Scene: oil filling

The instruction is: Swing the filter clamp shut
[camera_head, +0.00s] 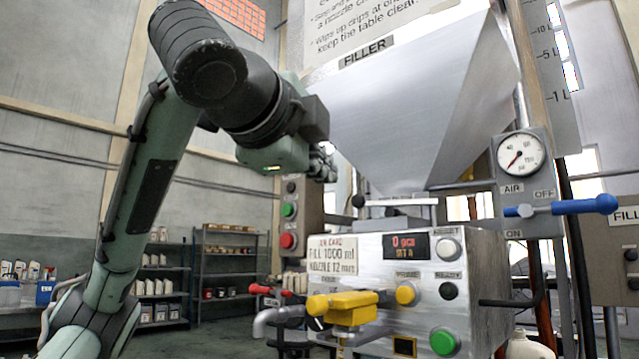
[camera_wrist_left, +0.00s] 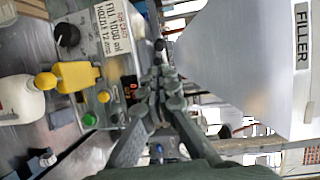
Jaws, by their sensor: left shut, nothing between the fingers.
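A black ball knob (camera_head: 358,201) on a light metal bar (camera_head: 400,202) sits on top of the filler's control box, just under the steel hopper. This looks like the filter clamp, but the frames do not show clearly whether it is open or closed. The black knob also shows in the left wrist view (camera_wrist_left: 160,45), just past the fingertips. My left gripper (camera_head: 326,163) is shut and empty, above and left of the knob in the head view. Its fingers (camera_wrist_left: 160,84) are together in the left wrist view. My right gripper is in neither view.
The hopper (camera_head: 410,110) rises close beside the gripper. The control box (camera_head: 400,270) has buttons and a yellow nozzle part (camera_head: 342,307). A blue valve handle (camera_head: 575,206) is at right.

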